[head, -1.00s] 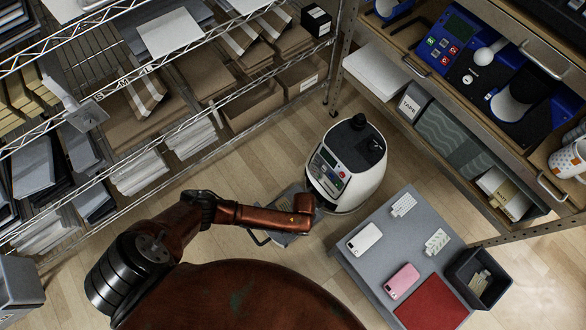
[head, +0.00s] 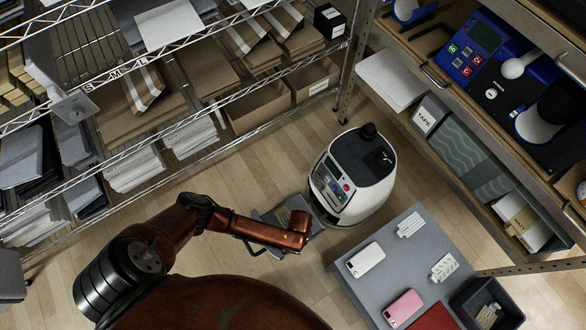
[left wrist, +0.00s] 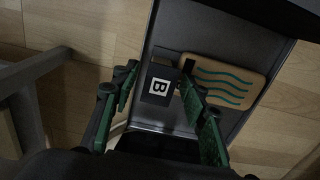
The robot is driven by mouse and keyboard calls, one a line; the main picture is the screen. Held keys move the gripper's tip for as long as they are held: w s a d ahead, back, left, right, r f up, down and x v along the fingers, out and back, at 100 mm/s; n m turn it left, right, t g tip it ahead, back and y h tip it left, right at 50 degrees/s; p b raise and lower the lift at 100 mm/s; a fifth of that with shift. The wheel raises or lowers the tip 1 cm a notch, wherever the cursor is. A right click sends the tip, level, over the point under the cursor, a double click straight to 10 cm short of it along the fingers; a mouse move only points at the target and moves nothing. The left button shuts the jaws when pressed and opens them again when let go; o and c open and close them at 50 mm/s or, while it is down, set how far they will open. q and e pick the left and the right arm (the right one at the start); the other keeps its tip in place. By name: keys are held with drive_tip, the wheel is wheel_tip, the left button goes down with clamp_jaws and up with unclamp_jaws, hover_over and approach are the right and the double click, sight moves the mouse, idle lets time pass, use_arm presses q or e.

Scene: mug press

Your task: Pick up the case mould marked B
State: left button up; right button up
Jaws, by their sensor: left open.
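The case mould marked B (left wrist: 160,86) is a dark grey block with a white and black "B" label, lying on a grey tray (left wrist: 174,25) in the left wrist view. My left gripper (left wrist: 160,72) is open, its green fingers on either side of the mould in that picture. Whether they touch it I cannot tell. A tan piece with teal wavy lines (left wrist: 236,86) lies right beside the mould, partly behind the right finger. In the head view, my left forearm covers the gripper and part of the tray (head: 268,216). My right gripper is not in view.
A white rounded machine (head: 352,175) stands beside the tray. A low grey table (head: 400,258) at the lower right holds phone cases, white patterned pieces and a red mat. A wire shelf (head: 200,130) with paper and boxes stands at the left, a workbench (head: 440,75) at the right.

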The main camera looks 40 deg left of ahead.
use_arm(q)
drive_tip(key=shift+c, duration=0.7)
clamp_jaws()
